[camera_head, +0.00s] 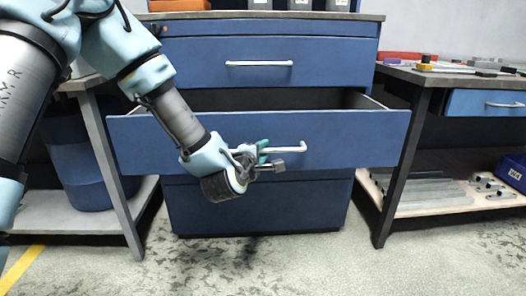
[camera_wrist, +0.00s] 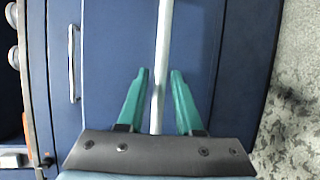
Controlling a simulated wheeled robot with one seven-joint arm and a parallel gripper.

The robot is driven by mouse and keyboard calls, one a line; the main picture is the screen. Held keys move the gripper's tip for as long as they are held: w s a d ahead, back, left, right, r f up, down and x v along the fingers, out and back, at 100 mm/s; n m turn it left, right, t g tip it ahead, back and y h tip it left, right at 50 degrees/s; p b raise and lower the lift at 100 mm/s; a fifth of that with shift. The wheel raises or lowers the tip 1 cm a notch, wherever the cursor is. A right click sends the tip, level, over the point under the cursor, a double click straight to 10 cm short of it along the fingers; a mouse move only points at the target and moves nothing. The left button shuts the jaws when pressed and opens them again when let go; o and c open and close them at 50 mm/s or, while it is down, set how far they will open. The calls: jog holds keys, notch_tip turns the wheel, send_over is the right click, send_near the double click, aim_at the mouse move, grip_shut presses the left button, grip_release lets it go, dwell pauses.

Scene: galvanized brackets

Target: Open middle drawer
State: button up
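The blue cabinet (camera_head: 335,205) stands in the middle of the head view. Its middle drawer (camera_head: 355,140) is pulled well out, and the dark inside shows above its front. The drawer's pale bar handle (camera_head: 290,150) runs across its front. My gripper (camera_head: 264,157) is at the handle, a little left of its right end. In the wrist view, the handle (camera_wrist: 163,40) passes between the green fingers of my gripper (camera_wrist: 160,75). A gap shows on each side, so the fingers are open around it.
The upper drawer (camera_head: 310,50) is shut, and so is the front below. Workbenches stand on both sides; the right one (camera_head: 430,77) holds loose parts. A blue barrel (camera_head: 75,165) is at the left. The floor in front is clear.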

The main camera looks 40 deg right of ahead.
jog(key=shift+o, duration=0.8)
jog(key=p+v, duration=0.2)
jog(key=v, duration=0.8)
jog(key=shift+s+a, duration=0.2)
jog(key=shift+a, duration=0.15)
